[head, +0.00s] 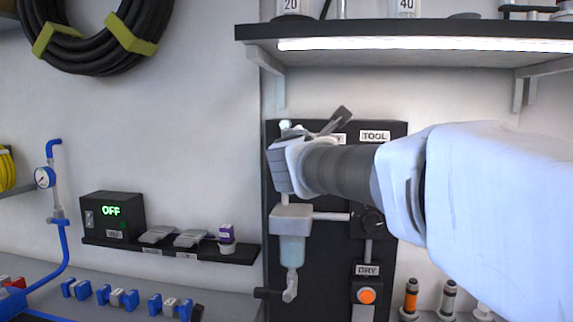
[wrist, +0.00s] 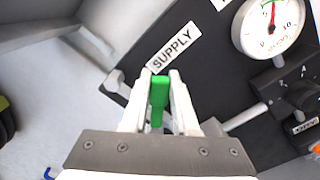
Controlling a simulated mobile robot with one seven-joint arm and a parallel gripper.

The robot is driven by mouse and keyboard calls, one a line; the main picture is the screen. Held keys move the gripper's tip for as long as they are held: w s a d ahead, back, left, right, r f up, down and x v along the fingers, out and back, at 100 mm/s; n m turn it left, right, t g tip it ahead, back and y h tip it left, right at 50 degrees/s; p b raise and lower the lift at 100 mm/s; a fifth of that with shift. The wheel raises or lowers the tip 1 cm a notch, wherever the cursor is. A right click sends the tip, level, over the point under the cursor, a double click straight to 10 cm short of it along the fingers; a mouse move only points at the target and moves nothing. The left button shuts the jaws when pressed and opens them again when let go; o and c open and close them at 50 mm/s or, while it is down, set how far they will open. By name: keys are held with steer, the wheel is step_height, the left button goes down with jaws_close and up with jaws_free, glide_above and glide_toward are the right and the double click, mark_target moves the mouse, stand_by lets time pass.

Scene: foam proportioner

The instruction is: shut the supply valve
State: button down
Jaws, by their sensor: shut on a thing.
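The supply valve shows in the wrist view as a green lever handle (wrist: 159,92) beside a white SUPPLY label (wrist: 173,48) on the black panel (wrist: 205,75). My gripper (wrist: 159,80) is shut on the green handle, one white finger on each side of it. The valve's body is mostly hidden behind the fingers. In the head view my gripper (head: 281,168) is at the upper left of the black panel (head: 330,270), and it hides the handle there.
A round gauge (wrist: 268,27) is at the upper right of the wrist view. Below my gripper hang a filter bowl (head: 292,250) and pipes. A lit shelf (head: 400,30) juts out above. A box reading OFF (head: 112,212) stands left, on a small shelf.

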steer(key=f+m+b, duration=0.1)
steer(key=m+b, duration=0.1)
steer(key=b, duration=0.2)
steer(key=d+f+m+b, duration=0.1)
steer(key=f+m+b, duration=0.1)
steer(key=m+b, duration=0.1)
steer(key=f+m+b, duration=0.2)
steer(key=m+b, duration=0.1)
steer(key=b, duration=0.2)
steer(key=shift+s+d+f, duration=0.1)
steer(key=shift+s+d, duration=0.1)
steer(key=shift+d, duration=0.15)
steer(key=c, duration=0.7)
jaws_free()
steer(key=shift+s+b, duration=0.15)
steer(key=shift+b, duration=0.15)
